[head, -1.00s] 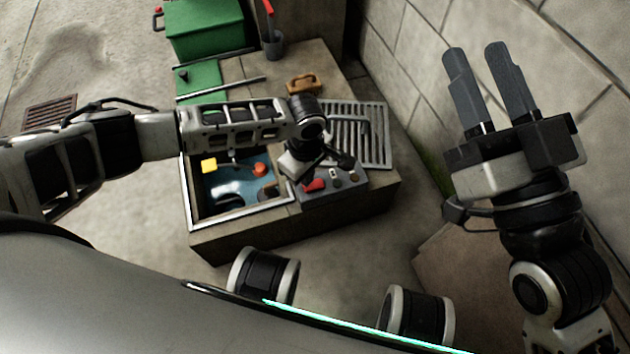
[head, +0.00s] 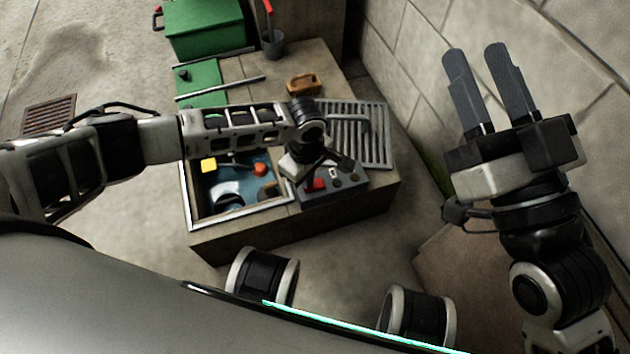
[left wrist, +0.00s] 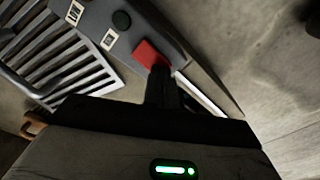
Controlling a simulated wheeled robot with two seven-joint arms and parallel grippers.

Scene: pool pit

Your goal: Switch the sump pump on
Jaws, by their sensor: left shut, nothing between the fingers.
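The grey control box (head: 347,190) sits at the near right corner of the pit block, with a red switch (head: 318,184) on top. The left wrist view shows the red switch (left wrist: 148,52) beside a dark round knob (left wrist: 121,20) and small white labels. My left gripper (left wrist: 162,70) is shut and empty, its fingertips at the edge of the red switch. They look to be touching it, but contact is hard to confirm. In the head view my left gripper (head: 312,174) partly covers the box. My right gripper (head: 475,48) is open and empty, far right.
The open pit (head: 190,215) holds blue water, a yellow piece (head: 208,165) and an orange float (head: 260,169). A metal grate (head: 377,140), brown handled object (head: 304,84), grey bucket (head: 273,46) and green box (head: 204,28) stand around it. A block wall (head: 400,70) rises at right.

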